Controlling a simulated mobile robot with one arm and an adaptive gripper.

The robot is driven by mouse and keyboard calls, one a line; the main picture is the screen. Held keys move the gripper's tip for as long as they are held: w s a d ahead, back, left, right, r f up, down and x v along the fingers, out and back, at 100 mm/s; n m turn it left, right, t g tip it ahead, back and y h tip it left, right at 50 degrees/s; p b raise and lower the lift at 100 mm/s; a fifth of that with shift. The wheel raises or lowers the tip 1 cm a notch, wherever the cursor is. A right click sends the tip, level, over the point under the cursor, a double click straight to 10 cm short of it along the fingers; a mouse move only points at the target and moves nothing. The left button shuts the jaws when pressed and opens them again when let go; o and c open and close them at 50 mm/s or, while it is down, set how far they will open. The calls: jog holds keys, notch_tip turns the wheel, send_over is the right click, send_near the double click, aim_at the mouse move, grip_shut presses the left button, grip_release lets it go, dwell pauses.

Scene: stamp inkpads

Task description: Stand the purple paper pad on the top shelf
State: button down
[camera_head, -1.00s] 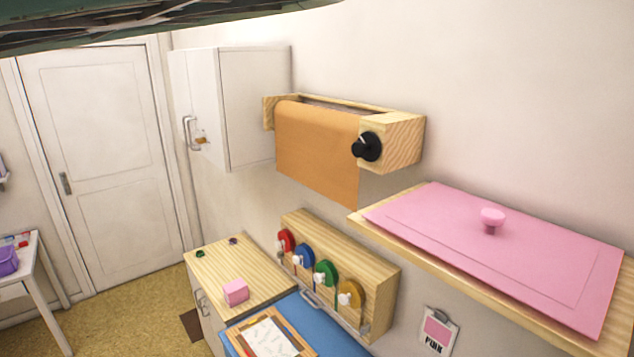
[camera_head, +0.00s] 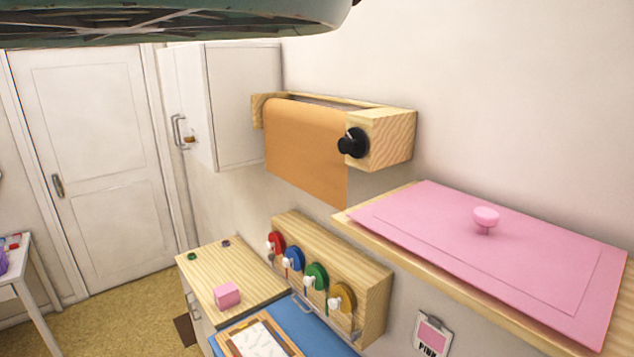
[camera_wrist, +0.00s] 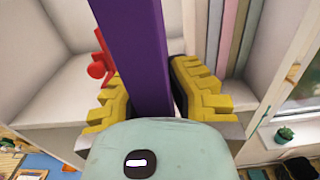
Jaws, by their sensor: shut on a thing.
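In the wrist view my gripper (camera_wrist: 152,100) has its yellow ribbed fingers shut on the purple paper pad (camera_wrist: 135,45). The pad is seen along its narrow side as an upright band running out of the top of the picture; its far end is hidden. A white shelf (camera_wrist: 55,95) lies beyond the fingers, with white walls around it. I cannot tell whether the pad touches the shelf. The head view does not show my gripper or the pad.
A red object (camera_wrist: 97,68) stands left of the pad. Upright coloured pads (camera_wrist: 235,40) stand close on the right, past a divider. A small green plant (camera_wrist: 285,134) is at lower right. The head view shows a wall paper roll (camera_head: 305,150) and a pink board (camera_head: 440,225).

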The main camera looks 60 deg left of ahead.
jog(key=w+b, duration=0.1)
jog(key=w, duration=0.2)
jog(key=w+b, duration=0.2)
jog(key=w, duration=0.2)
jog(key=w+a+b, duration=0.1)
jog(key=w+b, duration=0.1)
jog(key=w, duration=0.2)
jog(key=shift+w+f, duration=0.2)
jog(key=shift+f, duration=0.2)
jog(key=shift+w, duration=0.4)
jog(key=shift+w+a+f+p, duration=0.1)
jog(key=shift+w+f+p, duration=0.15)
jog(key=shift+w, duration=0.45)
jog(key=shift+w+a+f+p, duration=0.1)
jog(key=shift+w+f+p, duration=0.1)
jog(key=shift+w, duration=0.5)
jog(key=shift+w+f+p, duration=0.2)
jog(key=shift+w+f, duration=0.05)
jog(key=shift+w, duration=0.45)
jog(key=c, duration=1)
grip_release()
jog(key=shift+d, duration=0.1)
jog(key=shift+c, duration=0.2)
jog(key=shift+s, duration=0.15)
jog(key=s, duration=0.8)
jog(key=s+d, duration=0.1)
jog(key=s, duration=0.3)
